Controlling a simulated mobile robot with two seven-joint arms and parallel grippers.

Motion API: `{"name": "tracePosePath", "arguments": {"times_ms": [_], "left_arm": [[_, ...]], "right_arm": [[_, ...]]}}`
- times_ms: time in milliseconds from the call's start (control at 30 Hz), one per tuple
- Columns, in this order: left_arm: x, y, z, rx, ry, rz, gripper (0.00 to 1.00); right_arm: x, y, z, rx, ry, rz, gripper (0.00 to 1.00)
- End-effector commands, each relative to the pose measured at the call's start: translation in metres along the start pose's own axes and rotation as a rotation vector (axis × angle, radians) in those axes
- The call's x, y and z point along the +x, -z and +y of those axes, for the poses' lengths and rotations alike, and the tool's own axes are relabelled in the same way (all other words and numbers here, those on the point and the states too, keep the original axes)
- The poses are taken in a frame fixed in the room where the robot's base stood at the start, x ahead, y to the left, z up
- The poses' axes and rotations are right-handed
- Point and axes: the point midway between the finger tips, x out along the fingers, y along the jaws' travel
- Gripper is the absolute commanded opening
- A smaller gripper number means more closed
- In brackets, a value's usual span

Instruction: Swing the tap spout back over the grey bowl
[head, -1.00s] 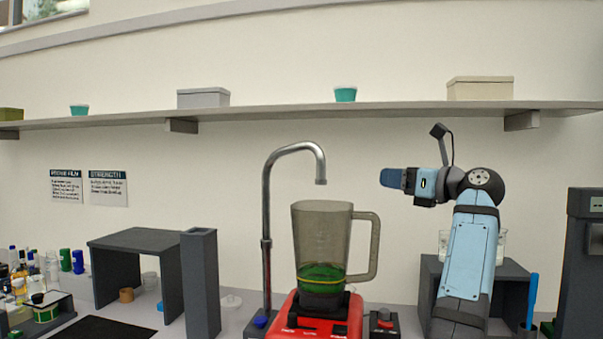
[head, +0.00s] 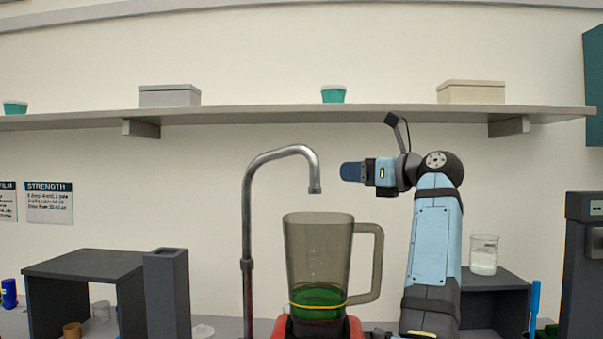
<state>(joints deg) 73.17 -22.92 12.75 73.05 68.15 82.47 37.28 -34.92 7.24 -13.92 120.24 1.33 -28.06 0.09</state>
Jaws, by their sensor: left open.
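The metal tap spout (head: 285,153) rises from a tall upright pipe at left of centre and curves over to the right. Its down-turned outlet hangs above the open top of a smoky blender jug (head: 318,250) and does not touch it. The jug has green liquid at its bottom. My left gripper (head: 352,172), with blue fingers, points left. It is open and empty, a little right of the outlet and at about its height, with a gap in the picture. Depth between them is hard to tell. The grey bowl is not visible. My right gripper is not in view.
The jug stands on a red base (head: 355,326). A shelf (head: 270,115) with boxes runs along the wall above. A dark tower (head: 168,295) and stand (head: 85,262) are at left. A beaker (head: 484,256) stands on a dark stand at right.

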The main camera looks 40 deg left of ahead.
Motion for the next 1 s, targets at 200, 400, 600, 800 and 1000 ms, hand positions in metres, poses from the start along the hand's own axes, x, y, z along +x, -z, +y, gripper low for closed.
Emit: {"name": "tracePosePath", "arguments": {"times_ms": [200,400,600,800,1000], "left_arm": [[0.036,0.000,0.001,-0.001,-0.004,-0.001,0.52],[0.080,0.000,0.001,0.000,-0.004,0.000,0.52],[0.114,-0.001,0.001,0.000,-0.003,0.000,0.52],[0.131,0.000,0.000,0.000,-0.001,-0.001,0.52],[0.134,0.000,0.000,0.000,0.000,0.000,0.52]], "right_arm": [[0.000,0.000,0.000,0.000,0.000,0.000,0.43],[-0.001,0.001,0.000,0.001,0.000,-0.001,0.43],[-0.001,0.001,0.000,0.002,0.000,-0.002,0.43],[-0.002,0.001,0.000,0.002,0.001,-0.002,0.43],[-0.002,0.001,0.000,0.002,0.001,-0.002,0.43]]}}
